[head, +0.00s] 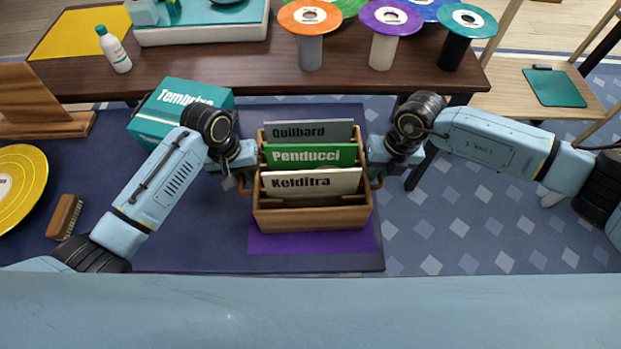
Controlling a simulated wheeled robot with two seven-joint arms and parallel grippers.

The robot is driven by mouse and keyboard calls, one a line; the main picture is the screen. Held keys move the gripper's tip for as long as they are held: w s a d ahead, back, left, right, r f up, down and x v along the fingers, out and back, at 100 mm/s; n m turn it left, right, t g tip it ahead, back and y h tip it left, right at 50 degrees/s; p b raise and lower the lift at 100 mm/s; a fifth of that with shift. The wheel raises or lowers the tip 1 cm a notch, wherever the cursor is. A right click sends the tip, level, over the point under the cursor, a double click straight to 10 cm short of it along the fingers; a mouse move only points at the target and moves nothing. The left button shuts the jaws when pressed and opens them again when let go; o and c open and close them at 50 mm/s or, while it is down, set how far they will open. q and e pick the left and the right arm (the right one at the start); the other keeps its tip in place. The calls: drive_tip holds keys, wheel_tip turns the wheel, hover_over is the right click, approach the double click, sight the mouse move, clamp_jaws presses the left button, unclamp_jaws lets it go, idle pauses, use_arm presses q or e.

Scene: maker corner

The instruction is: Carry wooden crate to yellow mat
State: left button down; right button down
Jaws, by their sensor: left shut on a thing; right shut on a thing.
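The wooden crate (312,216) is upright in the middle of the head view and holds several upright cards labelled Quilbard, Penducci and Kelditra. A purple mat (310,243) shows below its front edge; I cannot tell whether the crate touches it. My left gripper (243,180) is shut on the crate's left handle. My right gripper (378,178) is shut on its right handle.
A white bottle (115,50) stands beside the yellow mat. A teal Tembrixo box (165,120) is left of the crate, behind my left arm. Colored discs on stands (310,50) are at the back. A brush (65,215) and yellow disc (20,185) lie left.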

use_arm(q)
drive_tip(key=shift+w+r, duration=0.1)
drive_tip(key=shift+r, duration=0.05)
use_arm(e)
drive_tip(key=shift+w+r, duration=0.1)
drive_tip(key=shift+r, duration=0.1)
